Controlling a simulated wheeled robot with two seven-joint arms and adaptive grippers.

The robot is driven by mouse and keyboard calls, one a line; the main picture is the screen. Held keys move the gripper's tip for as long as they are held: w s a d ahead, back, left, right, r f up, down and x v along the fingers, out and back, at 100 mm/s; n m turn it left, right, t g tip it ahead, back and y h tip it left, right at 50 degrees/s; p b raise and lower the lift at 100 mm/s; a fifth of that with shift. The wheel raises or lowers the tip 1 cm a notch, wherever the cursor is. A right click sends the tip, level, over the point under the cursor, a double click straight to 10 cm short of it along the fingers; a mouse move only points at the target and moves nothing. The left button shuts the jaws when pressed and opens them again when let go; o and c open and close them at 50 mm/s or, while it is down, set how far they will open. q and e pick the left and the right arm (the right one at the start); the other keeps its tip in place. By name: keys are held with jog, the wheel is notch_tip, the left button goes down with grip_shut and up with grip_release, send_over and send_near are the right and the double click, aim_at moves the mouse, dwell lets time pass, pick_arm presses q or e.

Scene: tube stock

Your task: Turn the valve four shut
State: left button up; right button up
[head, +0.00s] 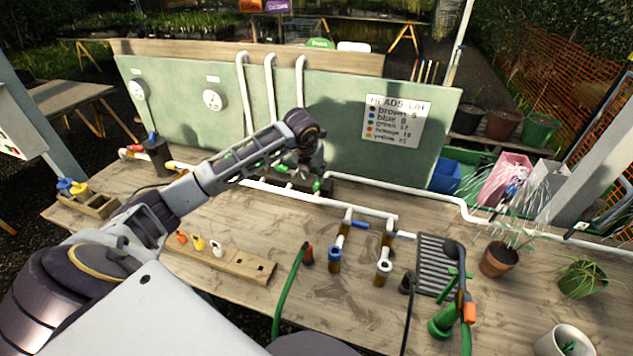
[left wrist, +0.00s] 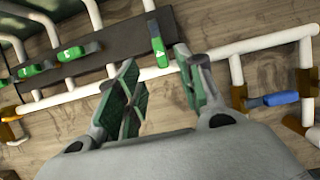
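Several green valve handles sit on a dark manifold (head: 263,177) at the foot of the white pipes. In the left wrist view, two handles (left wrist: 77,52) (left wrist: 35,70) lie crosswise to their pipes. A third green handle (left wrist: 157,45) lies in line with its pipe. My left gripper (head: 306,174) is over the manifold's right end, partly hiding it. In the left wrist view its fingers (left wrist: 158,72) are apart, with the third handle in the gap just beyond the tips; contact is not visible. I cannot read which valve is number four. My right gripper is not in view.
A blue-handled valve (head: 360,224) is on the white pipework right of the manifold; it shows in the left wrist view (left wrist: 272,100). A green panel (head: 350,130) stands behind. A wooden block (head: 235,262), a green hose (head: 290,285) and potted plants (head: 498,258) stand on the bench.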

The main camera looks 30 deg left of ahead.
aim_at(317, 184)
pick_arm(q)
jog(key=shift+p+x, duration=0.7)
jog(key=shift+x, duration=3.5)
jog(key=shift+c, duration=0.5)
grip_shut()
